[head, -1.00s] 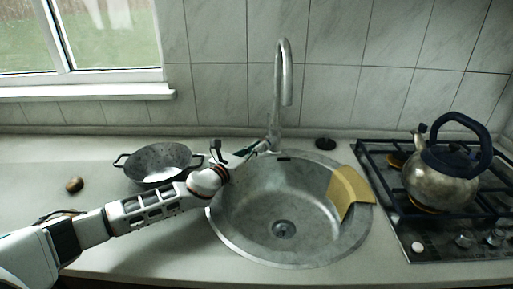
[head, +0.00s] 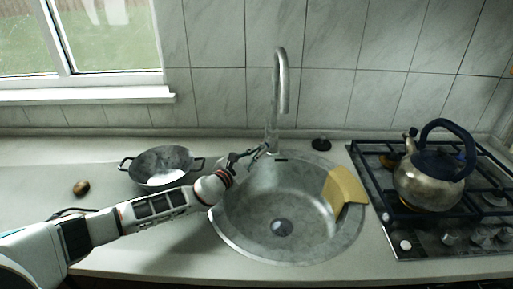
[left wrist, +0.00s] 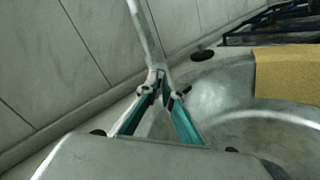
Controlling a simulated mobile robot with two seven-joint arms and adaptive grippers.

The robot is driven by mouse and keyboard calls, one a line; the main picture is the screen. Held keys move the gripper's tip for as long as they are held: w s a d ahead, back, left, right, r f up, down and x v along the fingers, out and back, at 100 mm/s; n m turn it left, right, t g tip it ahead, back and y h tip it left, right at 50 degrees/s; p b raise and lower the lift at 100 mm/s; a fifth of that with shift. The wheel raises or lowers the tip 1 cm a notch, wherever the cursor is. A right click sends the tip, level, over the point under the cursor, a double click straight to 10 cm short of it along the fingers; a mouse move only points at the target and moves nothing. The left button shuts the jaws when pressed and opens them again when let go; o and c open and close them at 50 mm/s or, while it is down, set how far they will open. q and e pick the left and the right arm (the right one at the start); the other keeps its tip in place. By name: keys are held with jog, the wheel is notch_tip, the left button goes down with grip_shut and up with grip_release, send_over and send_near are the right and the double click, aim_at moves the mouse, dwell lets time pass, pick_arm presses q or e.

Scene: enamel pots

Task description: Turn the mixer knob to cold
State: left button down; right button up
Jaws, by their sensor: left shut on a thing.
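The metal mixer tap (head: 279,95) stands upright behind the round sink (head: 236,240), with its spout curving over at the top. It also rises in the left wrist view (left wrist: 146,38). My left gripper (head: 264,150) reaches from the left to the base of the tap. Its green-lined fingers (left wrist: 162,92) converge there in the left wrist view, shut on the small mixer knob (left wrist: 160,75) at the tap's base. The fingers hide much of the knob, and its exact angle is hard to tell. My right gripper is not in view.
A grey two-handled pan (head: 160,165) stands left of the sink, close to my left arm. A yellow cloth-like piece (head: 345,188) hangs over the sink's right rim. A black stopper (head: 321,143) lies behind it. A kettle (head: 430,182) stands on the gas hob (head: 415,240) at right.

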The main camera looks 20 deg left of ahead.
pick_arm(q)
jog(key=shift+d+m+p, duration=0.1)
jog(key=shift+m+p, duration=0.3)
jog(key=shift+m, duration=0.4)
jog(key=c, duration=2.2)
grip_release()
jog(key=shift+s+f, duration=0.1)
jog(key=v, duration=1.2)
